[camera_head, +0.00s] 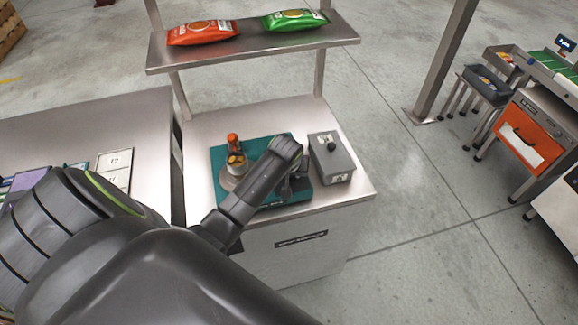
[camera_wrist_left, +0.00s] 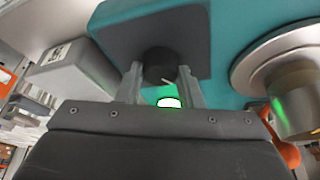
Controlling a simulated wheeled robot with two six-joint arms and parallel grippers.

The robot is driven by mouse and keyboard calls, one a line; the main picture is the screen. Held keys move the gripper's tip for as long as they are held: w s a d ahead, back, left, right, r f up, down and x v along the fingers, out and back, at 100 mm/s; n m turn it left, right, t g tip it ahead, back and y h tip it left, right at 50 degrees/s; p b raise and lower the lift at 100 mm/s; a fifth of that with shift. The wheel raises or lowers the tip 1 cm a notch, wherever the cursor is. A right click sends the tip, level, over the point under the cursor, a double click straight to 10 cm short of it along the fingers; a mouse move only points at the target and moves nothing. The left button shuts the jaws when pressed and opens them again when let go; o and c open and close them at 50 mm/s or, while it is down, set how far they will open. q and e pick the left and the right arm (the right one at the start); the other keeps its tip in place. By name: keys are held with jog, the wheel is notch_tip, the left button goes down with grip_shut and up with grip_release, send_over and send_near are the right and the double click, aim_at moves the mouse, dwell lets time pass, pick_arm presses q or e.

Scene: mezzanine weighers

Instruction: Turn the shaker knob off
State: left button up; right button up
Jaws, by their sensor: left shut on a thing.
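The shaker stands on the metal bench on a teal base (camera_head: 225,160). In the left wrist view its dark grey control block (camera_wrist_left: 112,28) carries a round black knob (camera_wrist_left: 160,64) with a pale pointer line. My left gripper (camera_wrist_left: 162,84) has one finger on each side of the knob and is shut on it. A lit green-white lamp (camera_wrist_left: 170,103) shows just below the knob, between the fingers. In the head view my left gripper (camera_head: 298,185) and forearm hide the knob and most of the block. My right gripper is in neither view.
A jar with an orange top (camera_head: 235,155) stands on a round plate left of my gripper. Red (camera_head: 203,32) and green (camera_head: 295,20) bags lie on the shelf above.

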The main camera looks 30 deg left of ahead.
pick_arm(q)
jog(key=o, duration=1)
jog(key=shift+p+v, duration=0.75)
jog(key=shift+v, duration=8)
jog(key=shift+a, duration=0.1)
